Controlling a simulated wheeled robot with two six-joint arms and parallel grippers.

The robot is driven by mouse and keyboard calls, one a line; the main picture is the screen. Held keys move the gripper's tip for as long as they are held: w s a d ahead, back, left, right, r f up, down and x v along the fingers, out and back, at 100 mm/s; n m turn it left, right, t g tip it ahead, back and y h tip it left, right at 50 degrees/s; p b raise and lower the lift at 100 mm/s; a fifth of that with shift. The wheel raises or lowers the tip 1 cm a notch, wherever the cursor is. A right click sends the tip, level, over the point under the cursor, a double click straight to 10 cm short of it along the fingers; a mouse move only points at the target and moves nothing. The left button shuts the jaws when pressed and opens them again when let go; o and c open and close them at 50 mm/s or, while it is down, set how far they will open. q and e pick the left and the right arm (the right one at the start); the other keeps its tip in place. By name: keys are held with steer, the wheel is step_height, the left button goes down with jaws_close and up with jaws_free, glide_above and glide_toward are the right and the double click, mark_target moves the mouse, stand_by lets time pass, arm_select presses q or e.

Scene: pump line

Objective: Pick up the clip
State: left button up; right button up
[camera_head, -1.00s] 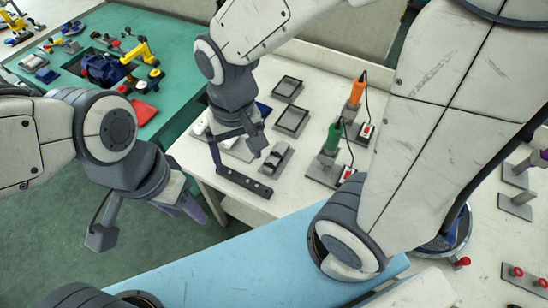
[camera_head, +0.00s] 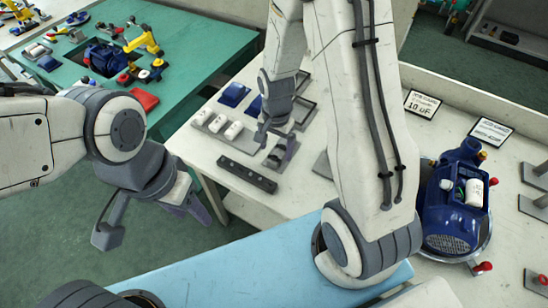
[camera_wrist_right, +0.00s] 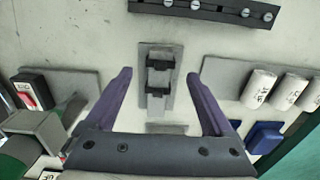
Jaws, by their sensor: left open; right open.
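In the right wrist view two small black clips, an upper one (camera_wrist_right: 159,64) and a lower one (camera_wrist_right: 158,89), sit in a row on a grey holder plate (camera_wrist_right: 145,100). My right gripper (camera_wrist_right: 159,77) is open and empty, its purple fingers on either side of the plate in the picture and apart from the clips. In the head view the right gripper (camera_head: 274,138) is over the holder on the white table, and it partly hides the clips. My left gripper (camera_head: 150,218) is open and empty, off the table over the green floor.
A black bar with bolts (camera_head: 247,175) lies near the table's front edge. A blue pump (camera_head: 455,200) stands at the right.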

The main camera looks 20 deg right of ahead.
mark_target(276, 156)
step_height(276, 156, down, 3)
steer(key=shift+a+f, duration=0.1)
steer(key=shift+c, duration=0.3)
steer(key=shift+s, duration=0.1)
jaws_close()
